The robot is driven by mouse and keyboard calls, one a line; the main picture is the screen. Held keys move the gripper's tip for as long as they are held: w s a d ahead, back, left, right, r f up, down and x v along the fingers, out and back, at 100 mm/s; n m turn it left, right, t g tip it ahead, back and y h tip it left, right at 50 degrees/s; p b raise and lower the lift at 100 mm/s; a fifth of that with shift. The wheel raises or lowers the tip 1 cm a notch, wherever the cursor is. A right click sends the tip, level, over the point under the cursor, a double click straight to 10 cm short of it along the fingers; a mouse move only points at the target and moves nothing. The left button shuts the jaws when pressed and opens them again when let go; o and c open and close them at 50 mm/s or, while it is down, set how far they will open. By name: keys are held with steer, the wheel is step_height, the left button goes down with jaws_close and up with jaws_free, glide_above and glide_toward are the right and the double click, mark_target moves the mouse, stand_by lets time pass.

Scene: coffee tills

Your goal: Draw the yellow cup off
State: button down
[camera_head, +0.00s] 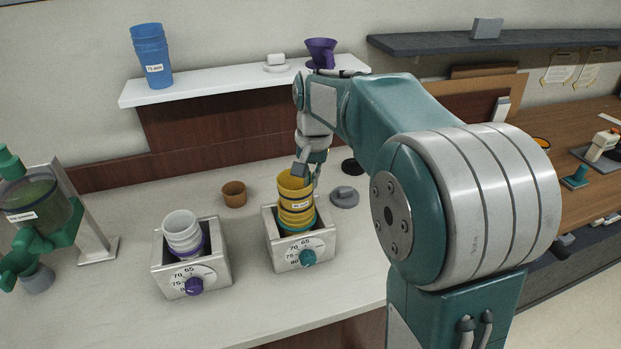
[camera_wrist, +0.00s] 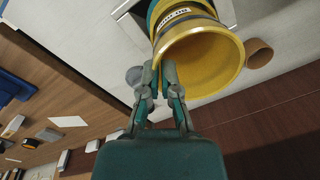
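The yellow cup (camera_head: 296,181) stands at the top of a nested stack in a metal box holder (camera_head: 303,254) with a teal dial. A yellow cup with a white label shows large in the wrist view (camera_wrist: 225,50), its mouth towards the camera. More yellow shows below the top rim in the head view, and a teal cup (camera_head: 301,226) shows at the bottom of the stack. My gripper (camera_wrist: 160,74) is at the cup's rim, with its fingertips close together on either side of the wall. I cannot tell whether they press on it.
A second holder (camera_head: 192,267) with white and purple cups stands to the left. A brown cup (camera_head: 234,194) and a grey lidded item (camera_head: 344,196) are near the stack. A shelf (camera_head: 215,89) with blue cups (camera_head: 151,56) and a purple dripper (camera_head: 321,53) runs behind.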

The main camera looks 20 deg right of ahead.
steer(key=shift+r, duration=0.1)
steer(key=shift+r, duration=2.8)
